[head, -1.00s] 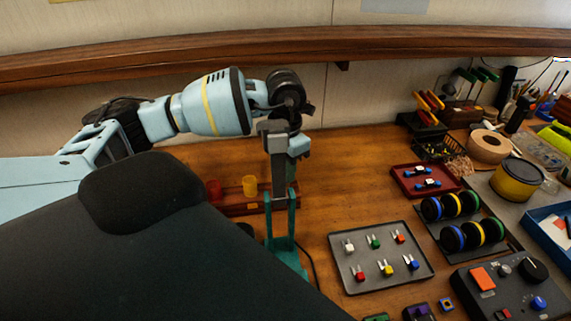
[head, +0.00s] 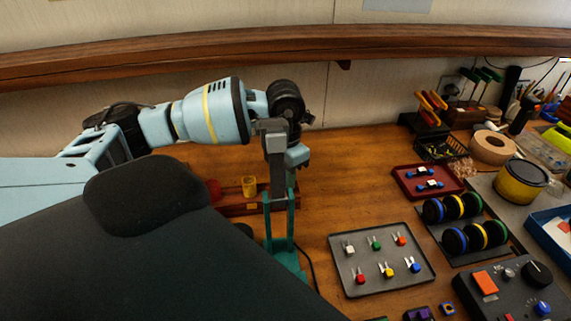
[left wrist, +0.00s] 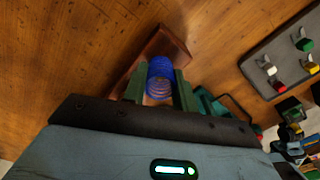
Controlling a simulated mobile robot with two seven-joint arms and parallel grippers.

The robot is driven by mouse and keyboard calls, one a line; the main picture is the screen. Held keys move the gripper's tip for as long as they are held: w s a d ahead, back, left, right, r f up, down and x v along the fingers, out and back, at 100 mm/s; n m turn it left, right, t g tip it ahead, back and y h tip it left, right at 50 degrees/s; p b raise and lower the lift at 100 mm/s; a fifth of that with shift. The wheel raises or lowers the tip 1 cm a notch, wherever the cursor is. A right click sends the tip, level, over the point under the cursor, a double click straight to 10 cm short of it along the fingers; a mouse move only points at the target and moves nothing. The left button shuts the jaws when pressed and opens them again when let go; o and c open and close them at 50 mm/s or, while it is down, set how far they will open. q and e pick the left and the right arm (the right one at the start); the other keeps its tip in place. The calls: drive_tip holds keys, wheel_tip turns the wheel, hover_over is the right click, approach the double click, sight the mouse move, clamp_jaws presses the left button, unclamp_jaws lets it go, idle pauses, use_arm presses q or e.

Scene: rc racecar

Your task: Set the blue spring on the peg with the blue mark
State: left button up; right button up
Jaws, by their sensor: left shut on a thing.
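The blue spring (left wrist: 160,80) is between the two green fingers of my left gripper (left wrist: 159,92) in the left wrist view. My left gripper (head: 279,190) points down in the head view, over the right end of a reddish-brown wooden rack (head: 232,211). The rack (left wrist: 168,43) also shows beyond the spring in the left wrist view. The spring is hidden in the head view. I cannot make out the blue-marked peg, nor whether the spring touches it. My right gripper is not in view.
A yellow spring (head: 249,186) and a partly hidden red spring (head: 214,190) stand on the rack. A teal stand (head: 289,258) is close in front of the gripper. A grey tray (head: 345,284) of small coloured parts lies to the right. Bare table lies between rack and red tray (head: 404,187).

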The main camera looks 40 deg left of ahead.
use_arm(q)
drive_tip(key=shift+f, duration=0.4)
drive_tip(key=o, duration=1)
drive_tip(key=shift+r, duration=3.95)
